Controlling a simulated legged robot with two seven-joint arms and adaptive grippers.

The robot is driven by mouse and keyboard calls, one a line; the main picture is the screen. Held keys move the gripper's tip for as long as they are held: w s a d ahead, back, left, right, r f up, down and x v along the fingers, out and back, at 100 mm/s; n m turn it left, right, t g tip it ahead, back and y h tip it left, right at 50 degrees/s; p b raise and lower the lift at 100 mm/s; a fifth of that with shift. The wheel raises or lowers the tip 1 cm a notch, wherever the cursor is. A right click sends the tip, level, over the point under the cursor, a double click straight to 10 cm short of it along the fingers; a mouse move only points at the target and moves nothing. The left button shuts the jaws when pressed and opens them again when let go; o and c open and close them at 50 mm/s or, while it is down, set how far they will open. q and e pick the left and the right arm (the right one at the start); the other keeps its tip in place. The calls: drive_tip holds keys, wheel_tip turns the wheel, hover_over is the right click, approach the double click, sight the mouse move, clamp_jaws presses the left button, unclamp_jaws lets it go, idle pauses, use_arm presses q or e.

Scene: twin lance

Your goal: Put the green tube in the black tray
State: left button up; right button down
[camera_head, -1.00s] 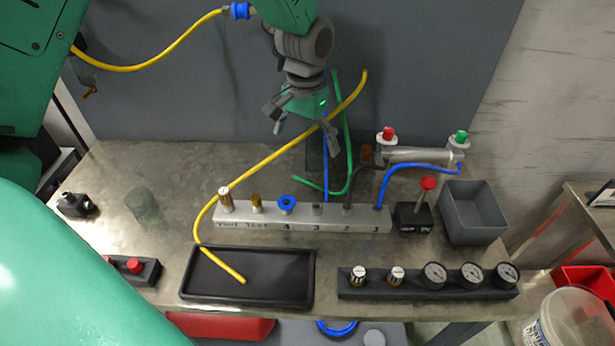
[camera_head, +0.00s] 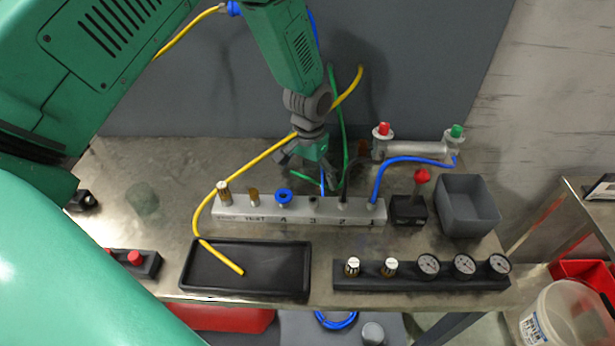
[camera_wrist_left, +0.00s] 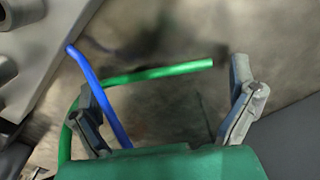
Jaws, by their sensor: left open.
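The green tube (camera_head: 342,118) hangs down the back wall, and its lower end curves behind the manifold, partly hidden by my arm. In the left wrist view, the tube's free end (camera_wrist_left: 160,73) reaches across the space just beyond my open fingers. My left gripper (camera_head: 304,160) is open, points down behind the grey manifold and holds nothing; its two fingers also show in the left wrist view (camera_wrist_left: 165,105). The black tray (camera_head: 270,268) lies at the front of the table, with a yellow tube's end over it. My right gripper is not in view.
The numbered manifold (camera_head: 295,210) stands between my left gripper and the tray. A blue tube (camera_wrist_left: 105,105) passes near the left finger in the wrist view. A gauge block (camera_head: 405,277), a grey bin (camera_head: 468,207) and a red-knobbed lever box (camera_head: 408,208) stand to the right.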

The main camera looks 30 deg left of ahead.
use_arm(q)
drive_tip(key=shift+d+r, duration=0.1)
drive_tip(key=shift+d, duration=0.1)
drive_tip(key=shift+s+d, duration=0.1)
drive_tip(key=c, duration=0.3)
drive_tip(key=shift+r, duration=0.1)
drive_tip(key=c, duration=0.4)
drive_tip(key=shift+a, duration=0.2)
drive_tip(key=shift+c, duration=1)
drive_tip(key=shift+o, duration=0.4)
drive_tip(key=shift+s+a+f, duration=0.1)
drive_tip(key=shift+a+f, duration=0.15)
drive_tip(key=shift+a, duration=0.15)
drive_tip(key=shift+o, duration=0.2)
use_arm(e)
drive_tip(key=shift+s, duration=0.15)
use_arm(q)
drive_tip(key=shift+d, duration=0.15)
drive_tip(key=shift+c, duration=0.4)
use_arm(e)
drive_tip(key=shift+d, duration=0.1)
